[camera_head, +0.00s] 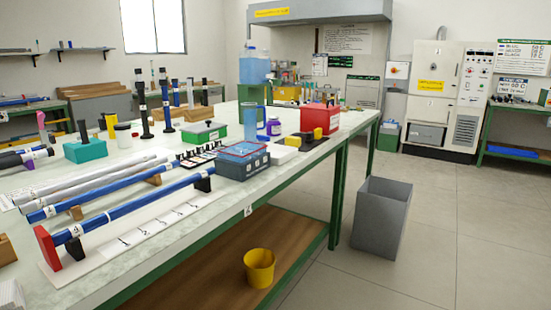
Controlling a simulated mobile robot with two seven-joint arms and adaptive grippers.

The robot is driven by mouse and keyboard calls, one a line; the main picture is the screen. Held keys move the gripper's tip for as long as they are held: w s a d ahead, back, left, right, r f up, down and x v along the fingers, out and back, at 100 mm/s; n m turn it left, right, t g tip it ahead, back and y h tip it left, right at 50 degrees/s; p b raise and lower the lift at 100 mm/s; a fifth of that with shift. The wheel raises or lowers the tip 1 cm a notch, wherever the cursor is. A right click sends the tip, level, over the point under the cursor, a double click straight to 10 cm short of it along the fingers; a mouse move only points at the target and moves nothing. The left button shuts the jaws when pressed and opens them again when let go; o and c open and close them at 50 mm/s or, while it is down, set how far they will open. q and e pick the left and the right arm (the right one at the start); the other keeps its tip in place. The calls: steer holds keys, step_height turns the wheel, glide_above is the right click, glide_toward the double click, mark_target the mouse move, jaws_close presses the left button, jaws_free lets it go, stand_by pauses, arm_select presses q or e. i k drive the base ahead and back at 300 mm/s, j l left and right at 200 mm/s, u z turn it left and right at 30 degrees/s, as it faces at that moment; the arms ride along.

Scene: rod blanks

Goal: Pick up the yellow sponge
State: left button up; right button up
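A small yellow block (293,141) that looks like the yellow sponge lies on the workbench (210,205), near its right edge. It sits between the dark grey box with a blue top (243,160) and the red box (320,118). A white piece lies against its front left side; I cannot tell whether the two are one object. A small dark object lies at its right, by the red box. Neither of my grippers shows in the head view.
Blue and grey rods (130,210) lie across the bench's near left. A purple-labelled bottle (273,127) and a clear blue jug (252,118) stand behind the block. A grey bin (381,218) stands on the floor; a yellow bucket (259,268) sits on the lower shelf.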

mark_target(292, 141)
steer(key=l+u, duration=0.2)
steer(key=u, duration=0.2)
steer(key=i+l+u, duration=0.1)
steer(key=u, duration=0.25)
steer(key=l+u, duration=0.65)
steer(key=l, duration=0.25)
steer(key=k+l+u, duration=0.15)
steer(key=l+u, duration=0.15)
steer(key=l, duration=0.15)
steer(key=k+l, duration=0.1)
steer(key=l, duration=0.25)
steer(key=l+u, duration=0.15)
steer(key=l, duration=0.25)
steer(key=k+l, duration=0.15)
steer(key=l, duration=0.2)
